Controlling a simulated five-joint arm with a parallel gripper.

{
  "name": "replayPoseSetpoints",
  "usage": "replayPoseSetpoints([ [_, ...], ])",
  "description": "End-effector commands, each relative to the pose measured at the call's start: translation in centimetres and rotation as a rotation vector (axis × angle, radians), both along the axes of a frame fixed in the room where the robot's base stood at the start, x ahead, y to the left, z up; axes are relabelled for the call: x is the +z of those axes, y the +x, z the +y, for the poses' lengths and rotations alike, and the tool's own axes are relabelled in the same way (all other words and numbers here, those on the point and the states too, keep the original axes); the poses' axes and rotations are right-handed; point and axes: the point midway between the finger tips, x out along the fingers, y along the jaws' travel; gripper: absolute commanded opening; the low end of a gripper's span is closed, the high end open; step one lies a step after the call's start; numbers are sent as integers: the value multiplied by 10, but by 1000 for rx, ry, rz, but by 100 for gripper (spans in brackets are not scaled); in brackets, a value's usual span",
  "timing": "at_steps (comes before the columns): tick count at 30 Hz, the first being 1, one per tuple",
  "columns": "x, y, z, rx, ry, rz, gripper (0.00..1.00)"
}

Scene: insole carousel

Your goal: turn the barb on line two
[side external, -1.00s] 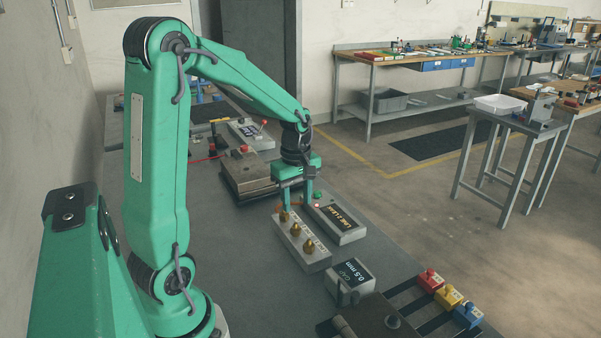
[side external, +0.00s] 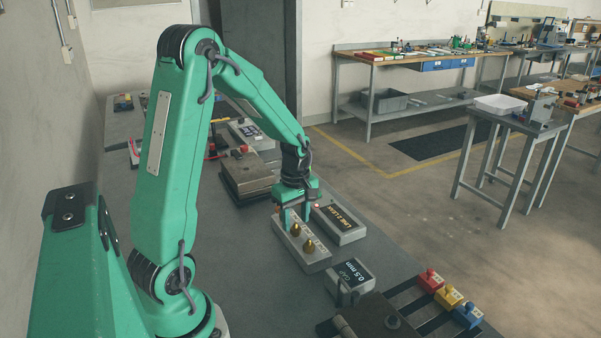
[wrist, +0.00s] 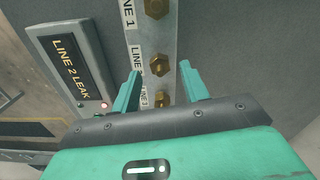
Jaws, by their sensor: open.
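A grey block (side external: 313,262) carries brass barbs in a row, labelled by line in the wrist view. The line two barb (wrist: 160,62) is the middle one there; it also shows in the side view (side external: 296,230). My gripper (wrist: 160,70) is open, with one finger on each side of the line two barb in the picture. Contact cannot be told. The line 1 barb (wrist: 157,8) is beyond the fingertips, and the line 3 barb (wrist: 163,98) lies closer to the palm. In the side view my gripper (side external: 297,218) is low over the block and hides the far barb.
A display box (side external: 340,223) beside the block reads LINE 2 LEAK and has a lit red lamp (wrist: 103,104). A gauge box (side external: 350,277) showing 0.5 mm stands nearer the camera. Red, yellow and blue blocks (side external: 449,295) sit at front right.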

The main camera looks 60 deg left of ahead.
Motion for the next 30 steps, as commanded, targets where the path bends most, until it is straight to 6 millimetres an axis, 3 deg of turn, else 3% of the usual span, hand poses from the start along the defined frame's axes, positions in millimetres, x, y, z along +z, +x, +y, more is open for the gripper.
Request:
replayPoseSetpoints([
  [6, -19, 0, 0, 0, -1, 2, 45],
  [17, -23, 0, 0, 0, 0, -1, 45],
  [18, -23, 0, 0, 0, 0, -1, 43],
  [25, -23, 0, 0, 0, 0, -1, 0],
  [30, -23, 0, 0, -4, 0, -1, 0],
])
